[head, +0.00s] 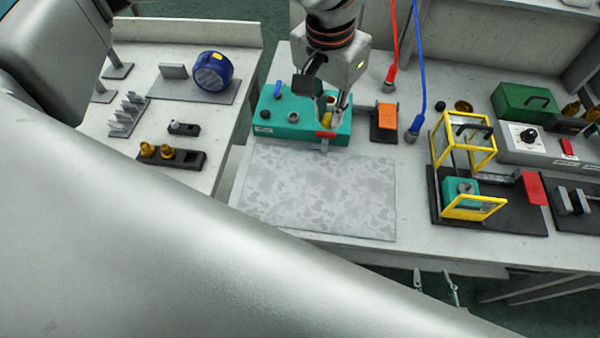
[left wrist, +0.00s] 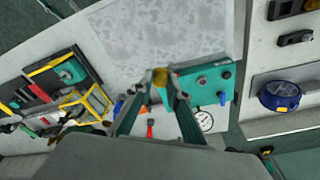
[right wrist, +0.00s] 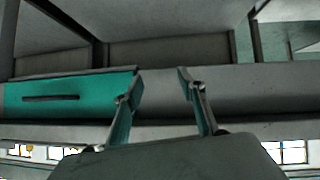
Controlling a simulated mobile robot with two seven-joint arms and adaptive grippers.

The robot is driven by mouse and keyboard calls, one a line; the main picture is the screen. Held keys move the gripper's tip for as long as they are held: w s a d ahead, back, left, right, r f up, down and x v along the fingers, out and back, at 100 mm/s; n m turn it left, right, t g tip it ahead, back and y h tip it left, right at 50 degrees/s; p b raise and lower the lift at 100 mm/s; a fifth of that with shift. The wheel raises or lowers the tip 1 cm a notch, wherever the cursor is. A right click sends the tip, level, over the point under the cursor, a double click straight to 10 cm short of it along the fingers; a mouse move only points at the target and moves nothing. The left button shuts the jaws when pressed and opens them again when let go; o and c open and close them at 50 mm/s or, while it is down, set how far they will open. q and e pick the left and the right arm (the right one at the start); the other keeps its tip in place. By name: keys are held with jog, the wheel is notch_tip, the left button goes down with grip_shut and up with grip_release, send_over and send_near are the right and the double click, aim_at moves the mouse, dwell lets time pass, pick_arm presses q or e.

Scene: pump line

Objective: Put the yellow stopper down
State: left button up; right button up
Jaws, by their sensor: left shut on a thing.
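The yellow stopper (head: 328,102) is between the fingertips of my left gripper (head: 331,112), over the right part of the teal pump block (head: 283,128). In the left wrist view the stopper (left wrist: 160,77) shows between the two fingertips, with the teal block (left wrist: 208,88) just beside it. The gripper is shut on the stopper. The fingers hide its lower end, so I cannot tell whether it touches the block. My right gripper (right wrist: 155,88) is open and empty, facing the bench's front with a teal drawer (right wrist: 60,96).
A grey mottled mat (head: 320,195) lies clear in front of the block. An orange-topped holder (head: 387,116) and hanging red and blue leads (head: 414,128) are to its right. A yellow-framed guard (head: 465,140) stands further right. The left bench bears a blue gauge (head: 212,71).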

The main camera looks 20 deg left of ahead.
pick_arm(q)
notch_tip(320, 180, down, 3)
jog(key=s, duration=0.2)
jog(key=b, duration=0.4)
send_over(320, 186)
jog(key=shift+m, duration=0.4)
jog(key=f, duration=1.3)
jog(key=shift+s+f, duration=0.25)
jog(key=shift+s, duration=0.1)
jog(key=shift+f+b, duration=0.55)
jog(key=shift+f, duration=1.6)
jog(key=shift+r, duration=0.1)
pick_arm(e)
jog(key=shift+y, duration=0.3)
jog(key=f, duration=0.1)
jog(key=a+f, duration=0.2)
jog(key=f, duration=0.1)
jog(key=shift+f, duration=0.1)
pick_arm(q)
jog(key=o, duration=0.8)
pick_arm(e)
jog(key=shift+w+r, duration=0.2)
jog(key=shift+r, duration=0.2)
